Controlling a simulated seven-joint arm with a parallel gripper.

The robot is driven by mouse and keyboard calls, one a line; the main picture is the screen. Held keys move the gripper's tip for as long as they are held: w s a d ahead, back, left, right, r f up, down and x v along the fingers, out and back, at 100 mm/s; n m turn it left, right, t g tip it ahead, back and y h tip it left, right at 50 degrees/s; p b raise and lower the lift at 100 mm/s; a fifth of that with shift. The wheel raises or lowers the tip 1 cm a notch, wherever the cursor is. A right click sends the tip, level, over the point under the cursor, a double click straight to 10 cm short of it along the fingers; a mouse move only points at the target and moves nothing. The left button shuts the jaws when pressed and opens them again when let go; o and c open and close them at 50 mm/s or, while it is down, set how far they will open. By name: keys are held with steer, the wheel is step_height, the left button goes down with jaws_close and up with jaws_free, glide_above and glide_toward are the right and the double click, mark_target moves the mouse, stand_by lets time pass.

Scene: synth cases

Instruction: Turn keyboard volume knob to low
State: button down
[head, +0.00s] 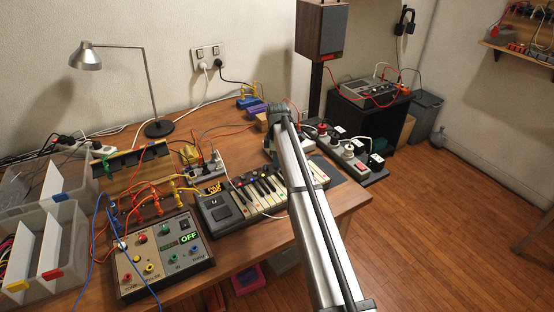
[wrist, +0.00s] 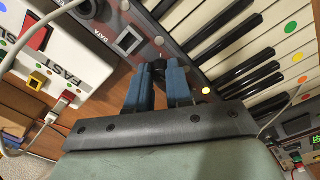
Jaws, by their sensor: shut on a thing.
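The keyboard (head: 262,191) lies on the wooden table, with its white and black keys toward the front. In the wrist view, its dark panel (wrist: 118,28) has a "DATA" label, buttons and a lit yellow lamp. My gripper (wrist: 160,70) has blue fingers closed around a dark knob (wrist: 159,65) on this panel, beside the keys. The fingers cover most of the knob, so its pointer and setting cannot be read. In the head view my own arm hides the gripper's fingertips and the knob.
A white box (wrist: 58,50) with a red switch and "FAST" lettering stands close to my gripper. A control box (head: 165,257) reading "OFF" sits left of the keyboard. Power strips (head: 350,155) lie to the right. Loose cables cross the table; a lamp (head: 158,128) stands behind.

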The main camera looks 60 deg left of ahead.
steer(key=n, duration=0.4)
steer(key=shift+n, duration=1.8)
steer(key=c, duration=1)
jaws_free()
steer(key=shift+r, duration=0.1)
steer(key=r, duration=1.3)
steer(key=shift+d+r, duration=0.2)
steer(key=shift+r, duration=0.1)
